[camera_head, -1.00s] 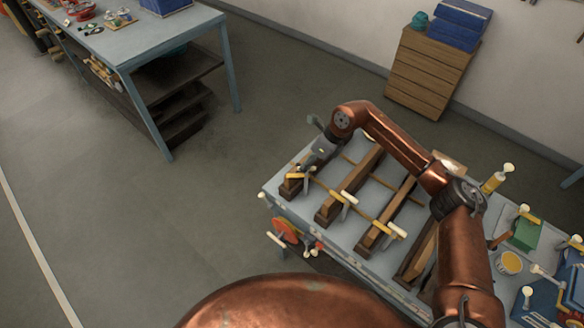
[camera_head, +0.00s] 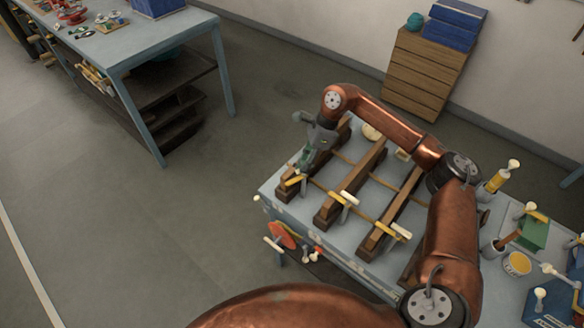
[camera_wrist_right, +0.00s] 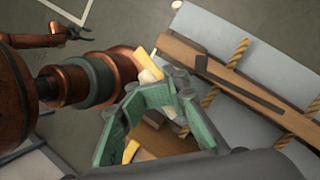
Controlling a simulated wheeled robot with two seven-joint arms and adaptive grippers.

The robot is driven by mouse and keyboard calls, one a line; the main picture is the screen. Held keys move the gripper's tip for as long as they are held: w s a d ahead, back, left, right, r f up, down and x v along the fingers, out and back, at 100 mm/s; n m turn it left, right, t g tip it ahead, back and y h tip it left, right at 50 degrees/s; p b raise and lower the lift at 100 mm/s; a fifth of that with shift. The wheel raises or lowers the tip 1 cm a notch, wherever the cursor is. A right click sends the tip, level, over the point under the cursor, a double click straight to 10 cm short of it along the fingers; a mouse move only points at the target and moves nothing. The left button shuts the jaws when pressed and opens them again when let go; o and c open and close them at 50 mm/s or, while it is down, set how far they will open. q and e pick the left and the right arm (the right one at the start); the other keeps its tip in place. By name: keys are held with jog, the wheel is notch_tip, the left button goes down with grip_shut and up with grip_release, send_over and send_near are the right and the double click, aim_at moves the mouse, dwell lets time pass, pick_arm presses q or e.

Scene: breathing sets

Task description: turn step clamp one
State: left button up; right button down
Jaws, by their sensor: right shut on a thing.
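The leftmost step clamp has a yellow bar (camera_head: 294,181) and sits at the near end of the left wooden beam on the blue-grey bench. My right gripper (camera_head: 303,168) is at this clamp. In the right wrist view, the green fingers of my right gripper (camera_wrist_right: 162,88) close on a pale handle (camera_wrist_right: 147,72) beside a yellow part. The fingers hide part of the clamp. Two more clamps, with white handles (camera_head: 349,198) (camera_head: 400,231), sit on the other beams. My left gripper (camera_wrist_right: 72,33) is small and dark in the right wrist view; its jaw state is unclear.
Wooden beams (camera_head: 365,177) lie side by side on the bench (camera_head: 272,191), with ropes across them. A red disc (camera_head: 283,235) is at the bench's front side. Tools and a yellow pot (camera_head: 517,264) stand at the right. The floor left of the bench is clear.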

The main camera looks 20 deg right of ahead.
jog(key=shift+s+f, duration=0.3)
jog(key=shift+f, duration=0.1)
jog(key=c, duration=1.9)
grip_release()
jog(key=shift+d+r, duration=0.15)
jog(key=shift+c, duration=0.2)
jog(key=shift+w+r, duration=0.1)
jog(key=shift+r, duration=0.05)
jog(key=shift+r, duration=0.1)
jog(key=shift+w+d+r, duration=0.1)
jog(key=shift+d+r, duration=0.05)
jog(key=shift+r, duration=0.2)
jog(key=s+v, duration=0.1)
jog(key=v, duration=1)
jog(key=shift+w, duration=0.5)
